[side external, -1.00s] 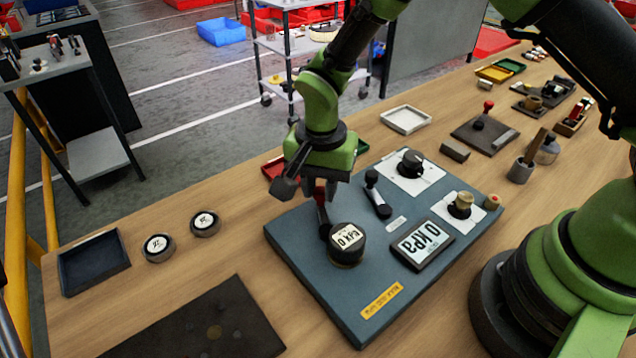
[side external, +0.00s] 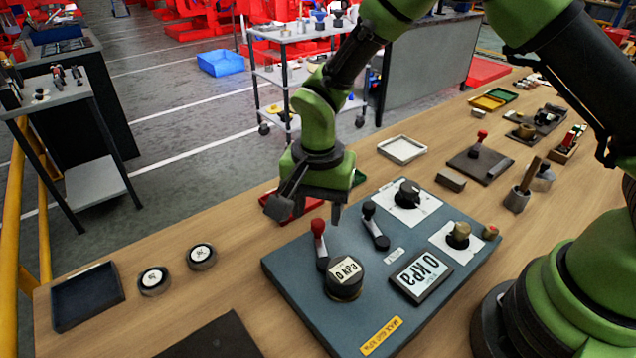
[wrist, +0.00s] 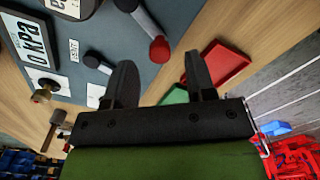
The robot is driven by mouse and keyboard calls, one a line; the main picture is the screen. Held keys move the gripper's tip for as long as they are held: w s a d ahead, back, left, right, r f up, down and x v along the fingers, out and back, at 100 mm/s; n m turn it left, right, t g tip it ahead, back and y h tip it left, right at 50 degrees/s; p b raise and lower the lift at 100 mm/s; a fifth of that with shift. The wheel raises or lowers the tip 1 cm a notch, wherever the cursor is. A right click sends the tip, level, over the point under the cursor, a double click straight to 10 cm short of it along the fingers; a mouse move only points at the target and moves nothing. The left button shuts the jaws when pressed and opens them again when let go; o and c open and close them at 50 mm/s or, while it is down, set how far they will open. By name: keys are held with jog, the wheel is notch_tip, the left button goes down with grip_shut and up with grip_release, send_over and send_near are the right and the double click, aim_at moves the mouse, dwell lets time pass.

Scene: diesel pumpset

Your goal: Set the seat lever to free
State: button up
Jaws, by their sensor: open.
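A lever with a red knob (side external: 318,226) stands at the far left of the blue-grey panel (side external: 290,295), beside a round 0 kPa gauge (side external: 345,277). A second lever with a black knob (side external: 369,208) is to its right. I cannot tell which one is the seat lever. My gripper (side external: 312,212) is open and empty, above and behind the red-knobbed lever. In the wrist view, the red knob (wrist: 159,48) shows just beyond the gap between my fingers (wrist: 160,80), apart from both.
The panel also has a black rotary knob (side external: 407,193), a brass knob (side external: 459,233) and a flat 0 kPa display (side external: 420,275). A red tray (side external: 300,208) and a green tray (side external: 359,178) lie behind it.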

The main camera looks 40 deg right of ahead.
notch_tip(320, 180, up, 8)
jog(key=shift+f, duration=0.2)
jog(key=shift+r, duration=0.1)
notch_tip(320, 180, up, 9)
jog(key=n+t+y, duration=0.1)
jog(key=n+t, duration=0.1)
send_over(318, 222)
jog(key=s+d, duration=0.3)
jog(key=d, duration=0.1)
jog(key=s+d+r+n+t, duration=0.2)
jog(key=s+r, duration=0.1)
jog(key=s, duration=0.4)
jog(key=s+d+r+n+t+y, duration=0.1)
jog(key=s+d+r+n+t, duration=0.1)
jog(key=s, duration=0.6)
jog(key=shift+s+d+r+n+t, duration=0.15)
jog(key=shift+d+r+n+t, duration=0.25)
jog(key=shift+d+r+t, duration=0.2)
